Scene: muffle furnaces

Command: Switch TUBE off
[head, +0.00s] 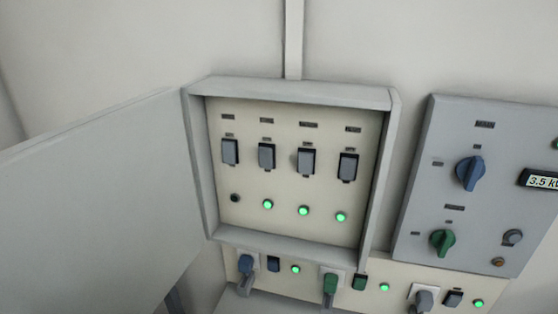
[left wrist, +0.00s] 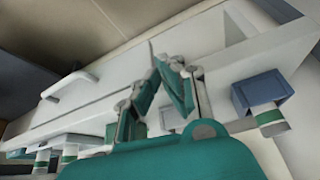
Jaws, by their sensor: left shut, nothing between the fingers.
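In the head view an open grey box (head: 290,92) holds a cream panel with a row of several dark grey rocker switches: the leftmost switch (head: 230,151), a second switch (head: 266,156), a third switch (head: 306,161) and the rightmost switch (head: 348,166). Small labels sit above them, too small to read, so I cannot tell which is TUBE. The lamp under the leftmost switch (head: 235,198) is dark; the other three are green. My left gripper (left wrist: 163,66) shows only in the left wrist view, teal fingers shut and empty. My right gripper is out of view.
The open box door (head: 95,195) fills the left side. A grey panel (head: 480,185) with blue and green knobs stands at the right. Plugged sockets line a strip (head: 312,284) below. The left wrist view shows a white handle (left wrist: 70,84) and a blue socket (left wrist: 262,88).

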